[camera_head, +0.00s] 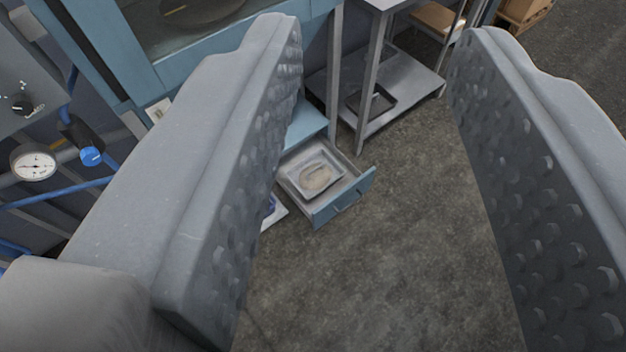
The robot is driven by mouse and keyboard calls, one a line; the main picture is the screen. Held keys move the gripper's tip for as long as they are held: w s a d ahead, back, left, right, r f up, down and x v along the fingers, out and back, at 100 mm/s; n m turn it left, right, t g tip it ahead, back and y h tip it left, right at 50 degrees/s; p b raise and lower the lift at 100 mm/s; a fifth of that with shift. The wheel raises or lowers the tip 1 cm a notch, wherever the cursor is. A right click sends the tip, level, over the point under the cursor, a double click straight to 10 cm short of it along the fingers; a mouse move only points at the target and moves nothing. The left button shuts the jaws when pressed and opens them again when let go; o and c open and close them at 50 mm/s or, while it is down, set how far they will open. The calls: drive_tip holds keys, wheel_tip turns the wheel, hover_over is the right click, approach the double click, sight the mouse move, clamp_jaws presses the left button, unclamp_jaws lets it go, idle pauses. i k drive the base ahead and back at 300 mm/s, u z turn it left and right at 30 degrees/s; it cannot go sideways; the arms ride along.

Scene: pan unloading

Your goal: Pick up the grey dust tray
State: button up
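The grey dust tray (327,164) lies inside an open drawer (342,203) low on the blue cabinet. It is a shallow square tray with a brownish heap of dust (317,178) in it. My gripper (375,45) is wide open with nothing between its two large studded fingers. It is well above and apart from the drawer. The left finger hides part of the cabinet and the area left of the drawer.
A metal table with a lower shelf (400,95) stands right behind the drawer, with a dark flat pan (372,102) on that shelf. Blue pipes and a gauge (33,163) are at the left. The floor (400,250) in front of the drawer is clear.

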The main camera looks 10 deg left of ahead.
sight(315, 173)
drive_tip(key=u, duration=0.05)
drive_tip(key=i, duration=0.9)
drive_tip(key=z, duration=0.1)
